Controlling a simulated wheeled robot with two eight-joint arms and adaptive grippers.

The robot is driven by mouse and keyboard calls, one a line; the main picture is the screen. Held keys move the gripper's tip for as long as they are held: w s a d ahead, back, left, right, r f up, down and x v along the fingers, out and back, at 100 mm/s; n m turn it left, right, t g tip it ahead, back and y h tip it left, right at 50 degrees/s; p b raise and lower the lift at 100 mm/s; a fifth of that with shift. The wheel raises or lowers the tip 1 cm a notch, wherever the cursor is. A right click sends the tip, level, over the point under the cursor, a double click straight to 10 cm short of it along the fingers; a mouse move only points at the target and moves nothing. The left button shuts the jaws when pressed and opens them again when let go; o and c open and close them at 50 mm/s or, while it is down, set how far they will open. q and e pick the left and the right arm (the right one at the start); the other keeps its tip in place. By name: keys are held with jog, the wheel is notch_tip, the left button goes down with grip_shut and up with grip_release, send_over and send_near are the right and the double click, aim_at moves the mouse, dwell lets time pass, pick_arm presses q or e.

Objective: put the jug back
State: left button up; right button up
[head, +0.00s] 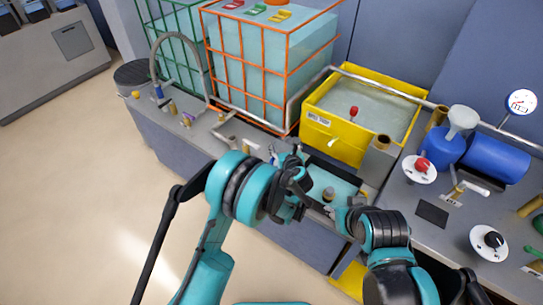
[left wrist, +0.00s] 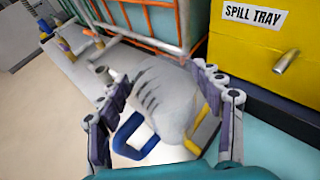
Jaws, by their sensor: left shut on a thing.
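The jug (left wrist: 160,92) is a pale grey, see-through vessel with dark scale marks and a blue handle (left wrist: 130,138). In the left wrist view it sits between the two fingers of my left gripper (left wrist: 165,100), which is shut on it. In the head view my left gripper (head: 288,188) is in front of the bench, left of the yellow spill tray, and its links hide most of the jug. I cannot tell whether the jug touches the bench. My right gripper (head: 335,210) is close beside the left one; its fingers are too small to read.
The yellow spill tray (head: 335,142) stands behind my grippers, with an orange-caged tank (head: 255,65) to its left. A shallow tray of pale liquid (head: 335,182) lies before it.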

pick_arm(q)
jog(key=w+a+f+b, duration=0.4)
jog(key=a+f, duration=0.1)
jog(key=f, duration=0.3)
jog(key=shift+w, duration=0.2)
jog(key=shift+f, duration=0.15)
jog(key=o, duration=1.9)
